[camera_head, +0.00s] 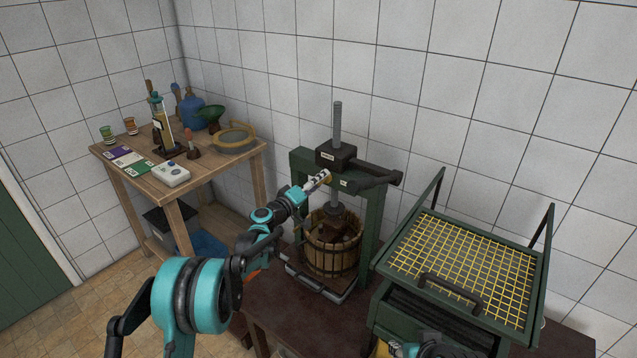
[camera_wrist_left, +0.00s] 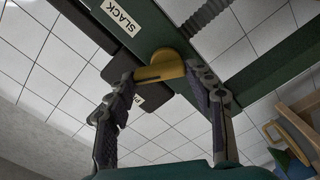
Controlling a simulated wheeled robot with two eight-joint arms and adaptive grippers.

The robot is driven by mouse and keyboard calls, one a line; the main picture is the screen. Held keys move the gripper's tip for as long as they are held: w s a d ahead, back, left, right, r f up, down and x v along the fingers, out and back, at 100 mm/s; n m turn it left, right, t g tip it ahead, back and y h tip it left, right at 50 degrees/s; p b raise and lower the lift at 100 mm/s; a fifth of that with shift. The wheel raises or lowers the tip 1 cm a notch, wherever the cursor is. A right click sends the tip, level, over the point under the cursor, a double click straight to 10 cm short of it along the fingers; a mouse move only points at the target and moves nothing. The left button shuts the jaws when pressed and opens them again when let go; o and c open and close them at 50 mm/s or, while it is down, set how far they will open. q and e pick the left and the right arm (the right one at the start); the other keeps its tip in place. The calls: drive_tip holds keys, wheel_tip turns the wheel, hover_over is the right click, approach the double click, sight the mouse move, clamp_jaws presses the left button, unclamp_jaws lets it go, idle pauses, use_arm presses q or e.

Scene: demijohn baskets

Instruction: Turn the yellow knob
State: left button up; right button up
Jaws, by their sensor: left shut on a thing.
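The yellow knob (camera_wrist_left: 160,66) sits on the green crossbeam of the screw press in the left wrist view, close to a white label reading SLACK (camera_wrist_left: 117,17). My left gripper (camera_wrist_left: 163,74) is shut on the knob's raised bar, one finger at each side. In the head view the left gripper (camera_head: 321,178) reaches the front of the press (camera_head: 368,215) and hides most of the knob. Part of my right arm shows at the bottom edge of the head view; its jaws cannot be made out.
A slatted wooden basket (camera_head: 333,255) stands under the press screw on a dark table (camera_head: 280,325). To the right is a green machine with a yellow mesh (camera_head: 465,255). A wooden side table (camera_head: 215,165) with bottles and tools stands at the left.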

use_arm(q)
drive_tip(key=n, duration=0.6)
drive_tip(key=shift+w+a, duration=0.15)
drive_tip(key=shift+a, duration=0.1)
idle(0.3)
drive_tip(key=o, duration=1.2)
drive_tip(key=shift+c, duration=0.2)
drive_tip(key=v, duration=1.2)
